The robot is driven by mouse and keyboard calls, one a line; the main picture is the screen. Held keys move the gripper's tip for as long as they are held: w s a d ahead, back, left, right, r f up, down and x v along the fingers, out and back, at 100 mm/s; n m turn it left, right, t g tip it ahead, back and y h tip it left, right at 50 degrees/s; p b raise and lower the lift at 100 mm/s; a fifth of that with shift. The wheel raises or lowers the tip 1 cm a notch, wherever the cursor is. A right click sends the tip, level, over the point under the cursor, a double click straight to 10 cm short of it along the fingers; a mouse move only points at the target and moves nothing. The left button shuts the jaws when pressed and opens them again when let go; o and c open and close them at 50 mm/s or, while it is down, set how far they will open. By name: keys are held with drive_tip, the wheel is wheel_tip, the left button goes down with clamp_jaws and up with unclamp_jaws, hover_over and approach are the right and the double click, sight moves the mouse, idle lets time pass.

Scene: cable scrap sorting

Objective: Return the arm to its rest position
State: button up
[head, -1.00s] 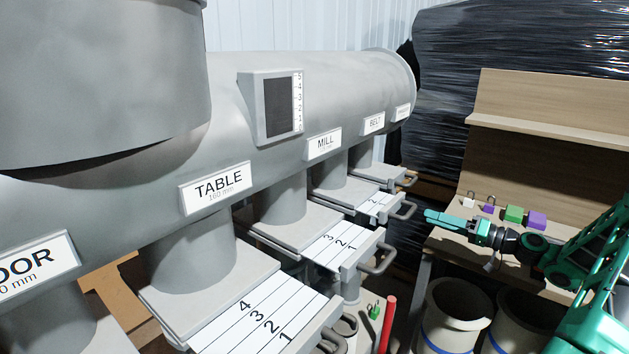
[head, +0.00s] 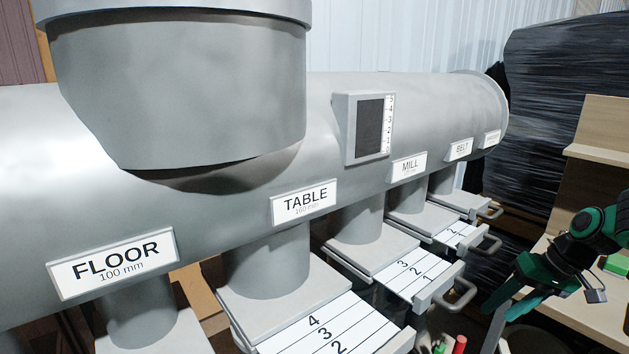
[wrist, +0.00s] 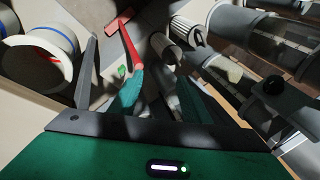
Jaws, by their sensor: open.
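My arm is green and black and shows at the right edge of the head view. My gripper (head: 503,305) hangs at its end, tilted down and to the left, in front of the wooden bench. Its two green fingers are apart, with nothing seen between them. In the wrist view the green gripper body fills the bottom, and the fingers reach out over the floor, partly in shadow.
A large grey duct carries FLOOR (head: 112,262), TABLE (head: 304,203), MILL (head: 408,167) and BELT (head: 459,150) labels. Numbered slide gates with handles (head: 458,297) stick out left of my gripper. The wooden bench (head: 567,305) stands at right. A bin (wrist: 38,45) shows in the wrist view.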

drive_tip(key=s+a+r+m+g+h, duration=0.1)
drive_tip(key=s+r+m+h, duration=0.1)
drive_tip(key=s, duration=1)
drive_tip(key=s+r+m+g+h, duration=0.1)
drive_tip(key=s+r+m, duration=0.2)
drive_tip(key=s, duration=0.9)
wheel_tip(320, 180, up, 2)
drive_tip(key=shift+s+a+g+h, duration=0.15)
drive_tip(key=shift+a+g+h, duration=0.2)
drive_tip(key=shift+g+h, duration=0.05)
drive_tip(key=shift+w+f, duration=0.25)
drive_tip(key=shift+w, duration=0.4)
